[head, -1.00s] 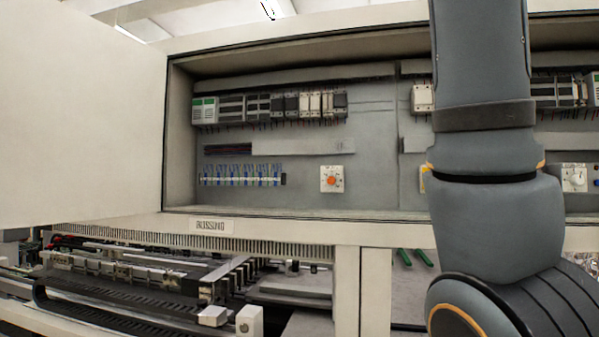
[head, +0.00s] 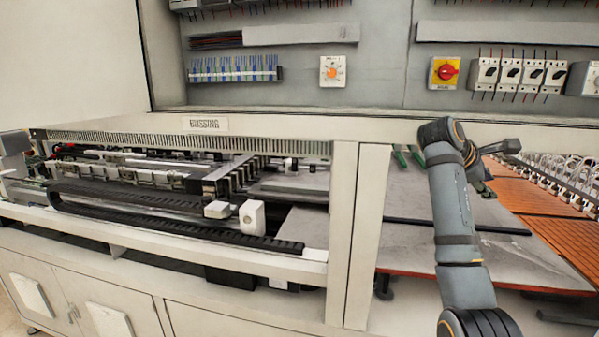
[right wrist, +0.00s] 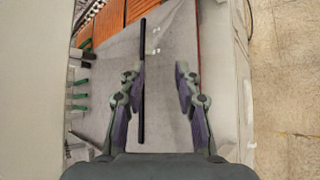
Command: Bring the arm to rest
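My right arm rises from the lower right of the head view, bends at the top and folds toward the grey table. Its gripper (head: 508,147) is small and dark there, in front of the cabinet's lower edge. In the right wrist view my right gripper (right wrist: 159,76) is open, its two fingers apart with nothing between them. The grey table surface (right wrist: 171,50) lies beyond the fingers. My left gripper is in neither current view.
A thin black bar (right wrist: 142,115) lies on the table, behind the left finger in the wrist view. An open electrical cabinet (head: 390,85) stands behind. A machine bed with a black cable chain (head: 170,215) is at left. Orange slatted panels (head: 545,205) are at right.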

